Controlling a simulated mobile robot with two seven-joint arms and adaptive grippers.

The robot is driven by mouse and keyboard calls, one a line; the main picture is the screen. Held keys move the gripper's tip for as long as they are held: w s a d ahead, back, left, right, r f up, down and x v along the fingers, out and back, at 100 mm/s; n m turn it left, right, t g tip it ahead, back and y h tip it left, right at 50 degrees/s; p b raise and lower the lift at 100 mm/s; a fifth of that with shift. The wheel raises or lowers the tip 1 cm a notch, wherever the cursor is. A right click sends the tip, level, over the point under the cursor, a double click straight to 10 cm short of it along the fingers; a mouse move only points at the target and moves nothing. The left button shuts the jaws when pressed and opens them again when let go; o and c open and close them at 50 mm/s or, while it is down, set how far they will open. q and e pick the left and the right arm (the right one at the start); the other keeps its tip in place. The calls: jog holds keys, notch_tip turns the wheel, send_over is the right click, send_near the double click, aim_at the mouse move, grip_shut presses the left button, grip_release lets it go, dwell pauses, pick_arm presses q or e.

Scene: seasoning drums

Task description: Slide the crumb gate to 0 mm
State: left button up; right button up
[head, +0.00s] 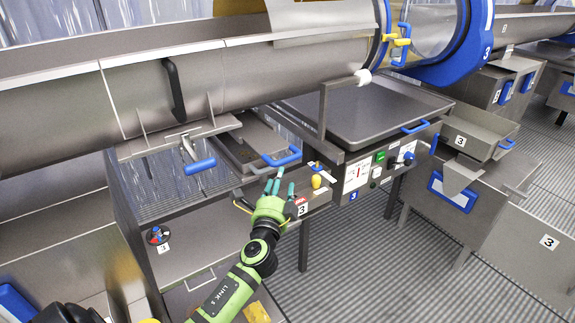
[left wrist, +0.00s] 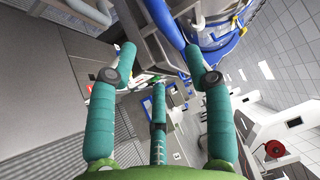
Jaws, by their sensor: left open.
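My left gripper (head: 275,187) has green and teal fingers that are open and empty, just below a blue bar handle (head: 282,157). The handle is on the front of a grey sliding tray or gate (head: 247,148) under the drum; I cannot tell for sure that this is the crumb gate. In the left wrist view a blue bar (left wrist: 164,22) runs beyond and between the spread fingertips of the left gripper (left wrist: 160,62); contact is not clear. No readable millimetre scale shows. My right gripper is not in view.
Left of the gripper, another blue lever (head: 199,166) hangs below the long grey trough (head: 180,85). A yellow knob (head: 316,181) stands close to the fingers' right. A control panel (head: 372,173) and a flat grey tray (head: 360,112) lie farther right. The ribbed floor (head: 400,270) is clear.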

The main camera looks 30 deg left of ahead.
aim_at(287, 161)
pick_arm(q)
jog(key=shift+m+t, duration=0.3)
jog(key=shift+m, duration=0.3)
jog(key=shift+d+r+p+x, duration=0.1)
jog(key=shift+x, duration=1.25)
jog(key=shift+d+r+p+x, duration=0.1)
jog(key=shift+r+x, duration=0.05)
jog(key=shift+x, duration=1.15)
jog(key=shift+d+r+p+x, duration=0.1)
jog(key=shift+x, duration=1.25)
jog(key=shift+c, duration=0.4)
grip_shut()
